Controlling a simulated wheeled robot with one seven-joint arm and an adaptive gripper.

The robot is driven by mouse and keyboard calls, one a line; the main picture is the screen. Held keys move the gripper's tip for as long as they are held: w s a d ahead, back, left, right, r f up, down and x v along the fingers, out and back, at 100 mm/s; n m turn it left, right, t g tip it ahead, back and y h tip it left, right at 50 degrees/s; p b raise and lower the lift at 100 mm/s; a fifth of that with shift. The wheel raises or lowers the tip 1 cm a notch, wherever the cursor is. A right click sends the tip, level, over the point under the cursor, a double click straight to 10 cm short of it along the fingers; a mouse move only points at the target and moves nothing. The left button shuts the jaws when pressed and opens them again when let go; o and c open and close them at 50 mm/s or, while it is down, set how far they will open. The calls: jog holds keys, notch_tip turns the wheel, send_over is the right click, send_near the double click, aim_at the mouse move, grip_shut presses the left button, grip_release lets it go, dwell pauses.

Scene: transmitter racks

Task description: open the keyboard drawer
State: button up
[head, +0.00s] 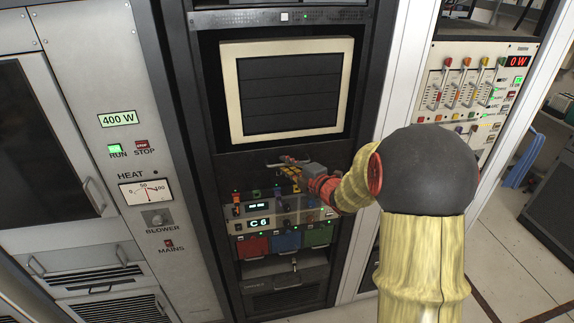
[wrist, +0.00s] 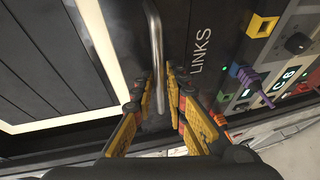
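The keyboard drawer front (head: 240,165) looks like the dark panel under the cream-framed monitor in the middle rack; it appears flush with the rack. Its metal bar handle (wrist: 156,40) runs down the middle of the wrist view, beside the word LINKS. In the head view the handle (head: 288,160) is small and partly hidden by my gripper (head: 292,174). In the wrist view my gripper (wrist: 156,84) has its yellow fingers apart, one on each side of the bar's near end. A gap shows between them; contact with the bar cannot be told.
The monitor (head: 290,90) sits above the drawer. Below are modules with cables and a C6 display (head: 258,222), close to my gripper. A heat cabinet (head: 120,80) stands left; a slider panel (head: 465,85) stands right. Open floor (head: 515,255) lies at right.

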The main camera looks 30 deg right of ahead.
grip_shut()
dwell(0.6)
